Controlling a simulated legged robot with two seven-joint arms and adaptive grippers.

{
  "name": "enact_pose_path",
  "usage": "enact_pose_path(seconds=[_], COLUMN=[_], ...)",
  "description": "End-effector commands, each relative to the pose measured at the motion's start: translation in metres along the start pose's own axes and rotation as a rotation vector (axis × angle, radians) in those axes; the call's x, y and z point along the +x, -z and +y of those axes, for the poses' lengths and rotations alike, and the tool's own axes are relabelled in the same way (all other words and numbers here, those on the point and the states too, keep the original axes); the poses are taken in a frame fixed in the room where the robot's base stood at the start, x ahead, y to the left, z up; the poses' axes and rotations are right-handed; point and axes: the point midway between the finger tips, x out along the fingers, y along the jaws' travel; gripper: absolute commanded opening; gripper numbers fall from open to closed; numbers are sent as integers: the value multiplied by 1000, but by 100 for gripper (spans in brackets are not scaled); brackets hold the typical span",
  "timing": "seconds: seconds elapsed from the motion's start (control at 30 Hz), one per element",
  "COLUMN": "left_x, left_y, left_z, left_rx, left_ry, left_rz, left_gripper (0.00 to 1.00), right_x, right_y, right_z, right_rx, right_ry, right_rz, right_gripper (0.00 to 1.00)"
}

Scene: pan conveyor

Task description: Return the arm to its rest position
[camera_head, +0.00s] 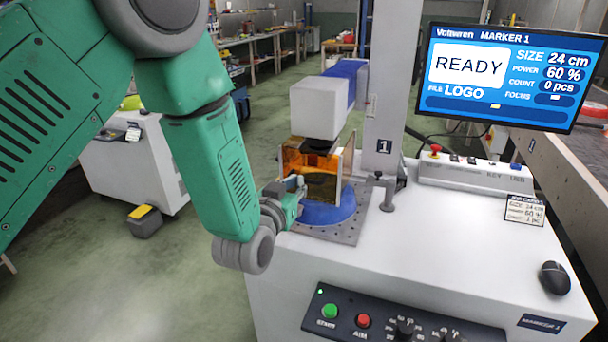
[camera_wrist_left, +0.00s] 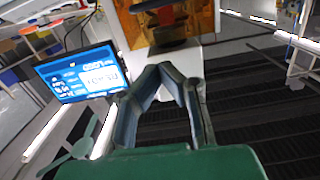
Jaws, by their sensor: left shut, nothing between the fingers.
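My left arm (camera_head: 215,140) comes in from the upper left in the head view, bent down at its elbow. Its left gripper (camera_head: 300,184) is at the left side of the marking machine, close to the amber shield (camera_head: 312,170). In the left wrist view the fingertips of the left gripper (camera_wrist_left: 171,68) come together with nothing between them. The amber shield also shows beyond the fingers there (camera_wrist_left: 205,16). A blue round disc (camera_head: 325,211) lies on the machine's plate under the white marking head (camera_head: 320,107). Whether the gripper touches the shield I cannot tell. My right gripper is not in view.
The marker's screen (camera_head: 495,77) reads READY. The white machine table (camera_head: 430,225) carries a mouse (camera_head: 554,279) and a button panel (camera_head: 390,325) at its front.

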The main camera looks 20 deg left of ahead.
Motion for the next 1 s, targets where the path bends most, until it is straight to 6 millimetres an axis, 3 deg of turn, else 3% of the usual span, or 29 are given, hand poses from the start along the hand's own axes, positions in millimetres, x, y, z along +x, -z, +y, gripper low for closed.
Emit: enact_pose_path(seconds=[0.1,0.33,0.43,0.53,0.67,0.8,0.9,1.0], left_x=[-14,-20,-30,-54,-110,-189,-250,-304], left_y=[0,-5,-33,-86,-168,-241,-278,-300], left_z=[-4,-1,-3,-7,-19,-33,-43,-51], left_rx=[-3,1,5,10,13,12,8,7], left_ry=[1,1,-5,-16,-27,-32,-30,-26], left_rz=[0,-16,-101,-269,-553,-865,-1074,-1246], left_gripper=[0,0,0,0,0,0,0,0], right_x=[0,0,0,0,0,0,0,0], right_y=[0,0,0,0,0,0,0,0], right_z=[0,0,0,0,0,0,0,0], right_rx=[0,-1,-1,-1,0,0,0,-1], right_ry=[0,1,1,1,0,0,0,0], right_rz=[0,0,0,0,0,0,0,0], right_gripper=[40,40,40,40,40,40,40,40])
